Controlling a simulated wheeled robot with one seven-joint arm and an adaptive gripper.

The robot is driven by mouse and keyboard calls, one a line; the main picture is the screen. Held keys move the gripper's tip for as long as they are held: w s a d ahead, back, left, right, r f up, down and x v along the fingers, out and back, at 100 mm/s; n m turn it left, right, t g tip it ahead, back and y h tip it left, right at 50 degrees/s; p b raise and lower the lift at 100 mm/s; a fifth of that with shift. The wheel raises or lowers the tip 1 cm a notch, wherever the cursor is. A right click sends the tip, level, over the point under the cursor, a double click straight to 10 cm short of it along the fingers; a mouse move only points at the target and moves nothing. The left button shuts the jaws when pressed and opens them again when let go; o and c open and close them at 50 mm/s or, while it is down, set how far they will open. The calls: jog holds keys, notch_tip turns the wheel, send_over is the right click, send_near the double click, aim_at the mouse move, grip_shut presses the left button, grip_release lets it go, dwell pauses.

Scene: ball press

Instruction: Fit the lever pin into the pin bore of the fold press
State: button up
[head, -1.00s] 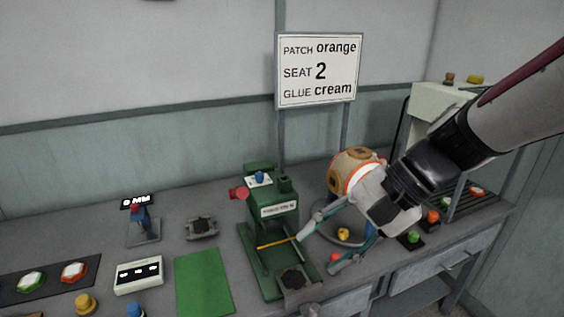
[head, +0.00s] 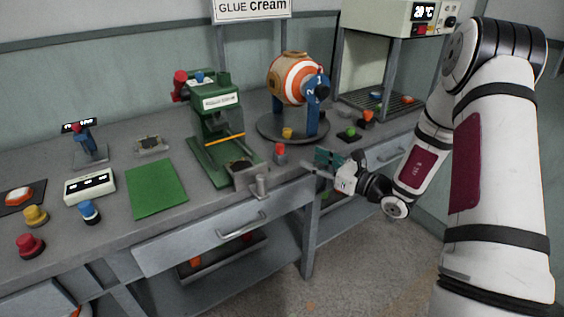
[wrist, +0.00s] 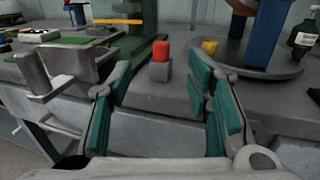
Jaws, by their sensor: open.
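The green fold press (head: 216,125) stands on the bench, with a yellow-orange bar (head: 225,138) across its lower part; its base shows in the wrist view (wrist: 133,45). A small red-topped piece on a grey block (head: 280,153), which may be the lever pin, stands right of the press; it also shows in the wrist view (wrist: 160,65). I cannot make out the pin bore. My gripper (head: 320,162) is open and empty at the bench's front edge, right of the red-topped piece. In the wrist view its green-padded fingers (wrist: 163,105) are spread, with the red-topped piece beyond, between them.
A grey clamp-like fitting (head: 258,182) sits at the bench edge, near the left finger in the wrist view (wrist: 65,75). An orange-and-white ball (head: 292,80) stands on a round stand behind. A green mat (head: 155,188) and several coloured knobs lie left. Floor is open in front.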

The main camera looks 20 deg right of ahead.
aim_at(283, 147)
jog(key=x, duration=0.8)
jog(key=shift+w+b, duration=0.15)
jog(key=shift+b, duration=0.2)
jog(key=shift+f+b+x, duration=0.2)
jog(key=shift+x, duration=1.15)
jog(key=shift+f+b+x, duration=0.15)
jog(key=shift+f+x, duration=0.05)
jog(key=shift+x, duration=1.2)
grip_shut()
